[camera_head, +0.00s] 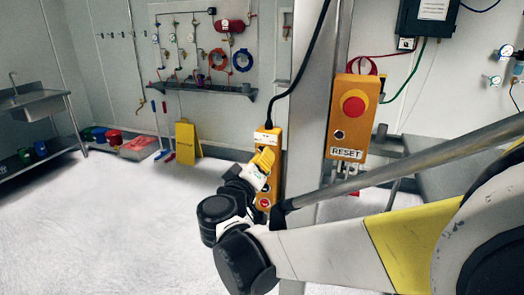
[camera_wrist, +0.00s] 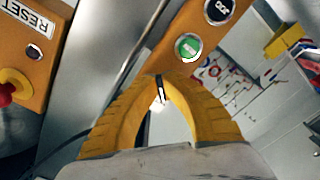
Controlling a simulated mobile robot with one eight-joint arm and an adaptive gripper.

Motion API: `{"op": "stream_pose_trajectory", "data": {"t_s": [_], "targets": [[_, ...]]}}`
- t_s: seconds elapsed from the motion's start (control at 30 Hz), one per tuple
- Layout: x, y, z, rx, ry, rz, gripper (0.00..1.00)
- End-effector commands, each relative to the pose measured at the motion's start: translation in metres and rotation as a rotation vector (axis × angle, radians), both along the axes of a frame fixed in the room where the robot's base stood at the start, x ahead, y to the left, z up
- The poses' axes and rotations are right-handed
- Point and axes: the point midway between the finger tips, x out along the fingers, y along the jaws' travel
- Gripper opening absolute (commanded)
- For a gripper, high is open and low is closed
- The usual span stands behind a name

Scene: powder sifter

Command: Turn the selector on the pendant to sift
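The orange pendant (camera_head: 265,190) hangs upright on a black cable in the head view. It has a red button near its lower end. My gripper (camera_head: 264,160) is in front of its upper middle part. In the wrist view the pendant (camera_wrist: 181,28) runs diagonally, with a green button (camera_wrist: 188,47) and a black button (camera_wrist: 218,11). The yellow fingertips of my gripper (camera_wrist: 160,80) come nearly together over the pendant face, with a thin dark piece with a white mark between them, apparently the selector knob (camera_wrist: 161,92). The fingers hide the rest of the selector, and its setting cannot be read.
An orange box with a red stop button (camera_head: 353,106) and a RESET label is fixed on the steel column (camera_head: 310,75) right of the pendant. A yellow floor sign (camera_head: 187,142), a sink bench (camera_head: 35,105) and a wall shelf stand behind.

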Motion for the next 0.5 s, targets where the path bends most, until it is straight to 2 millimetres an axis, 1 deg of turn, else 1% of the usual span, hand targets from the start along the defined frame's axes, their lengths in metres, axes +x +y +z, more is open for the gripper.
{"op": "stream_pose_trajectory", "data": {"t_s": [0.23, 0.27, 0.3, 0.37, 0.4, 0.5], "targets": [[0.0000, 0.0001, -0.0002, 0.001, 0.000, 0.000, 0.00], [0.0000, 0.0001, -0.0002, 0.001, 0.000, 0.000, 0.10], [0.0000, 0.0001, -0.0002, 0.001, 0.000, 0.000, 0.22], [0.0000, 0.0000, -0.0001, 0.001, 0.000, 0.000, 0.40], [0.0000, 0.0000, -0.0001, 0.001, 0.000, 0.000, 0.43], [0.0000, 0.0000, -0.0001, 0.001, 0.000, 0.000, 0.43]]}}
